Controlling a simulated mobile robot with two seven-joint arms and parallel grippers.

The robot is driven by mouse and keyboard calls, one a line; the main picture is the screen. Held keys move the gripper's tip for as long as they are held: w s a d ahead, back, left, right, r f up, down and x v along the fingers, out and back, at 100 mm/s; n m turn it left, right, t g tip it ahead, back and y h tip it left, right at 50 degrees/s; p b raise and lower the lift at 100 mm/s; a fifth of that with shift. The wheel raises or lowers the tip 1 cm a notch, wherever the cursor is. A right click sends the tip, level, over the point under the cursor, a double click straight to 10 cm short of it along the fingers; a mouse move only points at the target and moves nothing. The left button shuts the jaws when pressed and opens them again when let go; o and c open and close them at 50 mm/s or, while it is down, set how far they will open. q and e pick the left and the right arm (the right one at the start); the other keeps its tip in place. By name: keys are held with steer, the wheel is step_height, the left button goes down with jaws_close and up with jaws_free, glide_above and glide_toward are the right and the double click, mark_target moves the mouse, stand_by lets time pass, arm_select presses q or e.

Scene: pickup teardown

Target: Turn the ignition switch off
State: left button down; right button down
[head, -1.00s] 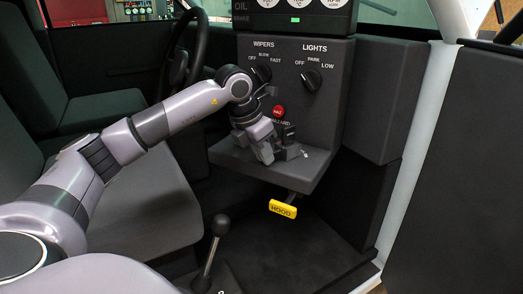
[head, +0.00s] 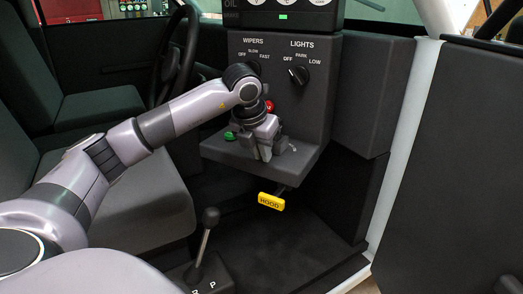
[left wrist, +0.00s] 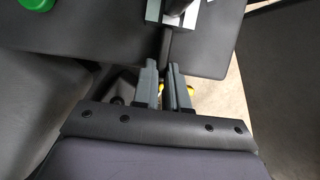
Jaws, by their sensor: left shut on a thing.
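My left gripper (head: 265,152) is over the grey ledge under the dash panel. In the left wrist view its two fingers (left wrist: 167,85) are closed around the end of a narrow dark bar (left wrist: 165,48). The bar runs from a dark part over a silver plate (left wrist: 206,14) on the ledge and looks like the ignition switch's lever or key. In the head view the gripper hides most of the switch, and I cannot read its position. My right gripper is not in view.
A green button (head: 230,136) and a partly covered red button (head: 268,106) are close to the gripper. The wiper and lights knobs (head: 299,75) are above. A yellow hood handle (head: 271,201) hangs below the ledge (head: 308,157). A gear lever (head: 208,232) stands lower left.

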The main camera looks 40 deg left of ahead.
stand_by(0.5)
arm_select(q)
steer(key=c, duration=1.2)
jaws_free()
steer(key=shift+o, duration=0.2)
steer(key=v, duration=0.7)
steer(key=shift+b, duration=0.3)
